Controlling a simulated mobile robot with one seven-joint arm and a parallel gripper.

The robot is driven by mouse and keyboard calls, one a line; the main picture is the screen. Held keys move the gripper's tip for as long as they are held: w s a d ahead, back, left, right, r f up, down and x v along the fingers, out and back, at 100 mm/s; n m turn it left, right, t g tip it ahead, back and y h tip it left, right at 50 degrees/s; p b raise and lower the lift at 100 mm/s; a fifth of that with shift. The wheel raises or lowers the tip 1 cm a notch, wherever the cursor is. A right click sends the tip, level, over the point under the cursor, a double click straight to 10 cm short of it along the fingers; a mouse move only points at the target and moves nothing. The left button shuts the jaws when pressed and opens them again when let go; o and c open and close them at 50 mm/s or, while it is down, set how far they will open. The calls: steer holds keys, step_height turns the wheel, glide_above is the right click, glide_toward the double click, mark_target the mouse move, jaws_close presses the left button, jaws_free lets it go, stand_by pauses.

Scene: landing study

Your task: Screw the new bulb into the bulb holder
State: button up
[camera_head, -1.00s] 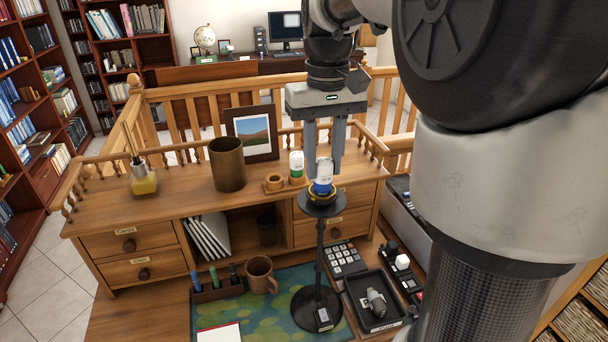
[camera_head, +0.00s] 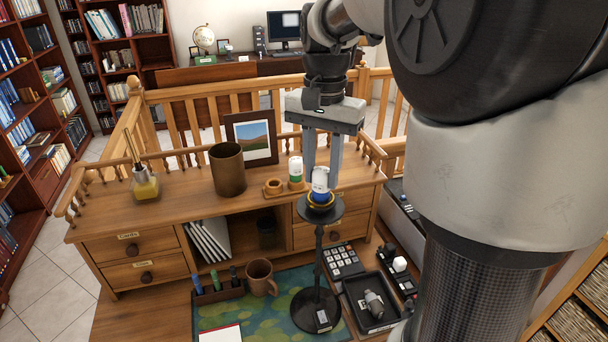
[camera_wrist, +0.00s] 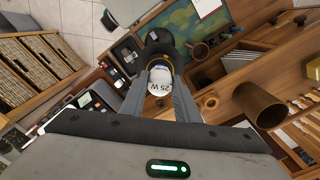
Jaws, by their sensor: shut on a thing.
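A white bulb with a blue band (camera_head: 320,180) stands upright in the yellow-rimmed bulb holder (camera_head: 321,205) on top of a black stand. In the wrist view the bulb (camera_wrist: 160,82) shows "25 W" on its rounded top. My gripper (camera_head: 322,172) points down from above, with its fingers on both sides of the bulb, shut on it. In the wrist view my gripper's fingers (camera_wrist: 161,76) flank the bulb. The bulb's lower end is hidden in the holder, so I cannot tell how deep it sits.
Behind the stand, a white-and-green bulb (camera_head: 295,172) stands beside a wooden ring holder (camera_head: 273,186) on the desk shelf. A brown cup (camera_head: 228,170) and a picture frame (camera_head: 263,158) are to the left. A black tray (camera_head: 354,292) holds a grey bulb (camera_head: 374,304).

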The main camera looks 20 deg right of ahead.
steer(key=shift+f+m, duration=0.1)
steer(key=shift+m, duration=0.9)
steer(key=o, duration=1.1)
step_height(320, 180, up, 17)
steer(key=p, duration=0.2)
steer(key=s+a+f+n+t, duration=0.2)
steer(key=s+f+n, duration=0.3)
steer(key=s+f, duration=0.2)
steer(key=s+a+f+n+t, duration=0.3)
steer(key=s+f+n, duration=0.2)
steer(key=s+f, duration=0.2)
steer(key=shift+s+a+f+n+t, duration=0.2)
steer(key=shift+s+a+n+t, duration=0.1)
steer(key=shift+s, duration=0.7)
